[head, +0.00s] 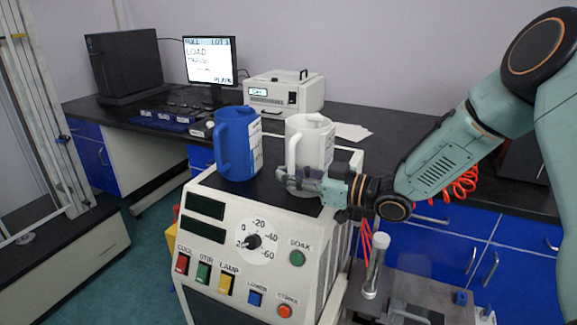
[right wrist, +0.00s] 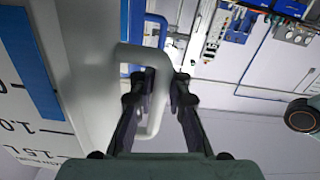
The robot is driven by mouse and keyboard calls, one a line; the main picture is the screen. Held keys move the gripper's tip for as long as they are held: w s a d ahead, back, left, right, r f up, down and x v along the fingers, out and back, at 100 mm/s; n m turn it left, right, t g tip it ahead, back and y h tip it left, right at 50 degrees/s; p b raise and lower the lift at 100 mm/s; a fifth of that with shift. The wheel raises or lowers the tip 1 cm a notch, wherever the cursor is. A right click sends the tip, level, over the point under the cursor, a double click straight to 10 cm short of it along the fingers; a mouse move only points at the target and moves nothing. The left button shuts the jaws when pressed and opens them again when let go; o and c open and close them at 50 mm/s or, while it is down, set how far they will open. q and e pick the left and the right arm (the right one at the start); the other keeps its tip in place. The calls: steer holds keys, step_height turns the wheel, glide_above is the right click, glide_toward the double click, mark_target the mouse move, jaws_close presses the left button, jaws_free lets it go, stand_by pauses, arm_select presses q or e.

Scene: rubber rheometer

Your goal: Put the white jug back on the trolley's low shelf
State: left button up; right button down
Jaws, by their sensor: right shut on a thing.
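The white jug (head: 315,143) stands upright on, or just above, the black top of the control cabinet (head: 262,195). I cannot tell whether it touches. My right gripper (head: 290,178) is at the jug's front left side, shut on its handle. In the right wrist view the jug's handle (right wrist: 152,57) passes between the two fingers of the right gripper (right wrist: 158,92), with the marked jug wall at left. My left gripper is not in view. I cannot make out the trolley's low shelf for certain.
A blue jug (head: 236,146) stands on the cabinet close to the left of the white one. Behind are a bench with a monitor (head: 209,62) and a white instrument (head: 283,93).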

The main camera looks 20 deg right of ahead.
steer(key=shift+w+d+r, duration=0.1)
steer(key=shift+w, duration=0.1)
steer(key=c, duration=1.8)
jaws_free()
steer(key=shift+f, duration=0.2)
steer(key=o, duration=0.4)
steer(key=shift+s+r, duration=0.15)
steer(key=shift+s, duration=0.15)
steer(key=shift+o, duration=0.4)
steer(key=shift+w, duration=0.2)
steer(key=shift+s+d, duration=0.25)
steer(key=shift+s, duration=0.2)
steer(key=p+v, duration=0.5)
steer(key=v, duration=0.3)
steer(key=shift+s+d+r, duration=0.15)
steer(key=shift+s+r, duration=0.05)
steer(key=shift+p+v, duration=1.15)
steer(key=shift+v, duration=0.1)
